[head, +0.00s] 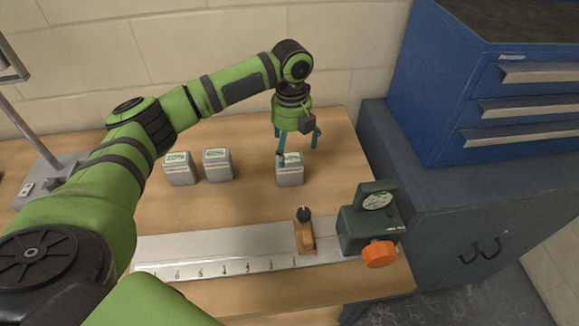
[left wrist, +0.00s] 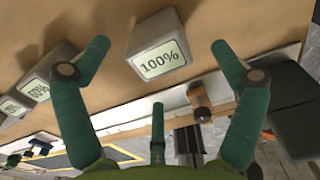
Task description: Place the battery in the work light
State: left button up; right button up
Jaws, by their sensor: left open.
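Three grey block batteries with small displays stand on the wooden bench. The right one (head: 290,172) reads 100% in the left wrist view (left wrist: 148,72). The other two, the middle battery (head: 217,166) and the left battery (head: 179,170), show lower readings. My left gripper (head: 297,152) is open above the 100% battery, pointing down; its fingers (left wrist: 160,50) are spread to either side of it, not closed on it. A grey base with a pole (head: 50,182) at the far left may be the work light; its upper part is cut off. My right gripper is not seen.
A metal ruler rail (head: 220,250) runs along the front with a brown slider (head: 305,236). A dark green box (head: 352,232) with an orange knob (head: 380,254) sits at its right end. Blue drawers (head: 470,90) stand right. Bench between batteries and rail is clear.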

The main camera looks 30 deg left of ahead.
aim_at(289, 158)
pick_arm(q)
jog(key=f, duration=0.1)
jog(key=f+p, duration=0.1)
jog(key=f, duration=0.1)
jog(key=f+p, duration=0.1)
jog(key=shift+s+f, duration=0.25)
jog(key=shift+s, duration=0.15)
jog(key=shift+f, duration=0.6)
grip_shut()
